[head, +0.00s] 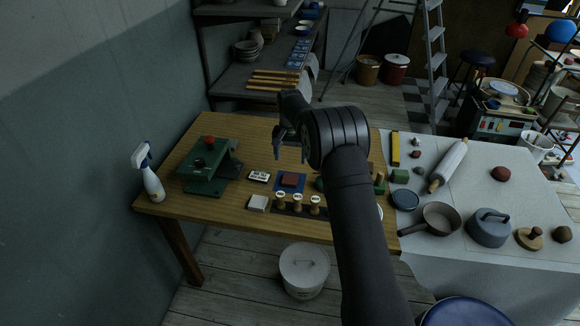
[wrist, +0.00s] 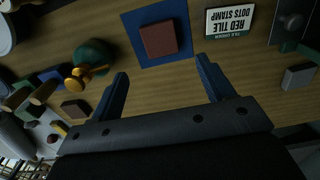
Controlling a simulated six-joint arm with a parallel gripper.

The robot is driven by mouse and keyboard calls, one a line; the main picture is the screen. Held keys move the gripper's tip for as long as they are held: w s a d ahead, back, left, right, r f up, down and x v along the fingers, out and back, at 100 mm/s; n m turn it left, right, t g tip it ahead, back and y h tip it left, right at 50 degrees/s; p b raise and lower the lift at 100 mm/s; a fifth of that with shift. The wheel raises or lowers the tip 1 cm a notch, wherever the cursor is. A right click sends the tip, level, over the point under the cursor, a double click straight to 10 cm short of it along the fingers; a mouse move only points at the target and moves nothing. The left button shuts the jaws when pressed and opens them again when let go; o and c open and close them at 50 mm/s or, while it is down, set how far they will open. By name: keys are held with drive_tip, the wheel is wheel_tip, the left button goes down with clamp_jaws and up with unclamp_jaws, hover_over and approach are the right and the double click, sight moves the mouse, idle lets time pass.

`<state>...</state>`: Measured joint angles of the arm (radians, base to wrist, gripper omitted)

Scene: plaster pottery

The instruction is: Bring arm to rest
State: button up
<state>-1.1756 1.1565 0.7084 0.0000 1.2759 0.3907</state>
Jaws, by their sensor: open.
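My gripper (head: 290,146) is above the wooden table (head: 240,134), with its fingers pointing down. In the wrist view my gripper (wrist: 163,85) has its two fingers spread wide, with nothing between them. A red-brown tile (head: 291,180) lies on a blue square mat (head: 281,187). The tile also shows in the wrist view (wrist: 158,39), beyond the fingertips and apart from them. My arm hides part of the table's right side.
A green press (head: 208,168) with a red knob stands at the table's left, beside a spray bottle (head: 148,176). Several stamps (head: 297,201) stand along the front. A sign (wrist: 230,20) reads "RED TILE DOTS STAMP". A pan (head: 437,219) and rolling pin (head: 448,165) lie on the right table.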

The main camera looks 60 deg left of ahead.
drive_tip(key=shift+r, duration=1)
drive_tip(key=shift+f, duration=0.1)
hover_over(290, 179)
drive_tip(key=shift+w+f, duration=0.1)
drive_tip(key=shift+f, duration=3.95)
drive_tip(key=shift+f, duration=0.1)
